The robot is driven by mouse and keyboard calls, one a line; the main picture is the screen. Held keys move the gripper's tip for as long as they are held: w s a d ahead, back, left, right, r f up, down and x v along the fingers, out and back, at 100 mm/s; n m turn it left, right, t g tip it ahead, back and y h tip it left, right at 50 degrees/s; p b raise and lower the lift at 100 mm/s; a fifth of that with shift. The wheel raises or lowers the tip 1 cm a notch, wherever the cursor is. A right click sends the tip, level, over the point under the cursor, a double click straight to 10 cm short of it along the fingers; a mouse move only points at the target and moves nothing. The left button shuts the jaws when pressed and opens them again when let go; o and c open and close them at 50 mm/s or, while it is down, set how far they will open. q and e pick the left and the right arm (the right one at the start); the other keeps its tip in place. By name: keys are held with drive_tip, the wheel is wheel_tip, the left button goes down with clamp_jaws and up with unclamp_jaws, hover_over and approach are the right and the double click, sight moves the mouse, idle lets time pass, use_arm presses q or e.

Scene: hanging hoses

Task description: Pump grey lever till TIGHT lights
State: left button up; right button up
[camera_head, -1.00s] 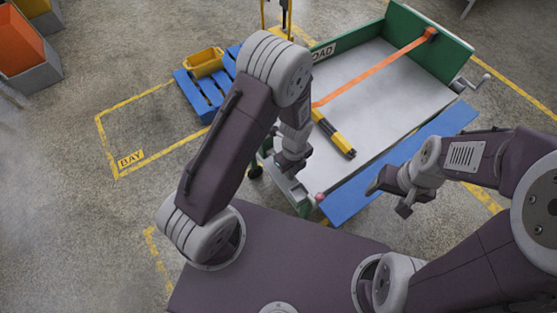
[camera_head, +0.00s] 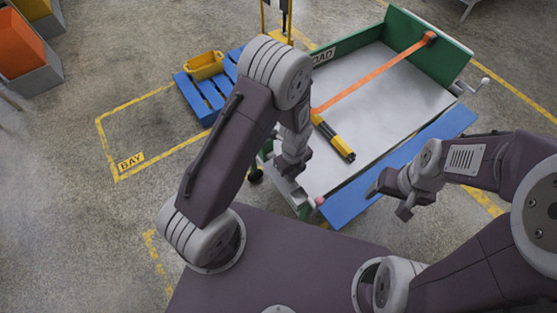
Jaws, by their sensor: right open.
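The green-sided cart (camera_head: 460,55) has an orange strap (camera_head: 375,75) running across its grey bed. The strap's near end goes behind my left arm. A grey crank-like handle (camera_head: 478,86) sticks out at the cart's right side; I cannot tell whether it is the grey lever. No TIGHT light can be made out. My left gripper (camera_head: 290,168) points down at the cart's near left corner; its jaws are too small and hidden to read. My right gripper (camera_head: 388,196) is open and empty, over the floor beside the blue board (camera_head: 352,200) along the cart's near side.
A yellow and black bar (camera_head: 334,137) lies on the cart bed. A pink knob (camera_head: 320,201) shows at the near corner. A blue pallet (camera_head: 203,95) with a yellow bin (camera_head: 205,65) stands to the left. The floor marked BAY (camera_head: 131,161) is clear.

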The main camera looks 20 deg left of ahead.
use_arm(q)
wheel_tip(320, 180, up, 3)
drive_tip(key=shift+w+a+r+p, duration=0.1)
drive_tip(key=shift+r+p, duration=0.1)
drive_tip(key=shift+p, duration=0.9)
drive_tip(key=r+p, duration=0.1)
drive_tip(key=a+r+p, duration=0.1)
drive_tip(key=w+r+p, duration=0.1)
drive_tip(key=shift+w+a+r, duration=0.1)
drive_tip(key=shift+a+r, duration=0.15)
drive_tip(key=shift+r, duration=0.1)
drive_tip(key=shift+f, duration=0.1)
